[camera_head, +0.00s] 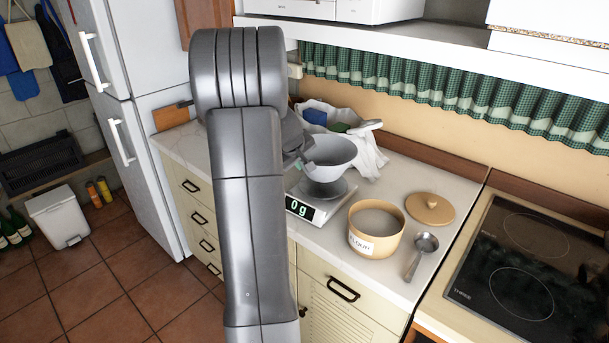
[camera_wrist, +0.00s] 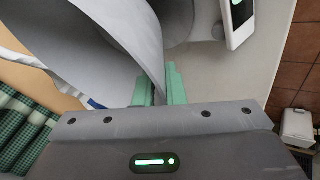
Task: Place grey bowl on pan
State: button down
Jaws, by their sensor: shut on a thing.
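The grey bowl (camera_head: 333,157) is upright over the kitchen scale (camera_head: 318,213) on the counter. The scale's round dark grey pan (camera_head: 328,192) shows just below the bowl. I cannot tell from this angle whether they touch; the display reads 0 g. My gripper (camera_head: 306,164) is shut on the bowl's near left rim and is partly hidden behind my arm. In the wrist view, my green-tipped fingers (camera_wrist: 160,86) pinch the wall of the bowl (camera_wrist: 92,42), and the edge of the scale (camera_wrist: 238,22) shows at the top.
An open flour canister (camera_head: 376,229) stands right of the scale, with its wooden lid (camera_head: 430,208) and a metal scoop (camera_head: 421,256) beside it. A white cloth bag (camera_head: 368,152) lies behind the bowl. The black hob (camera_head: 530,265) is at the right, the white fridge (camera_head: 135,120) at the left.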

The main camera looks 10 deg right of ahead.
jog(key=shift+f, duration=1.85)
jog(key=shift+f+b, duration=0.2)
jog(key=shift+b, duration=0.15)
jog(key=c, duration=1.5)
grip_release()
jog(key=shift+r, duration=0.1)
jog(key=shift+s+a+r, duration=0.1)
jog(key=shift+s+r, duration=0.05)
jog(key=shift+r, duration=0.25)
jog(key=v, duration=1.1)
jog(key=shift+s, duration=0.15)
jog(key=shift+o, duration=0.2)
jog(key=shift+r, duration=0.1)
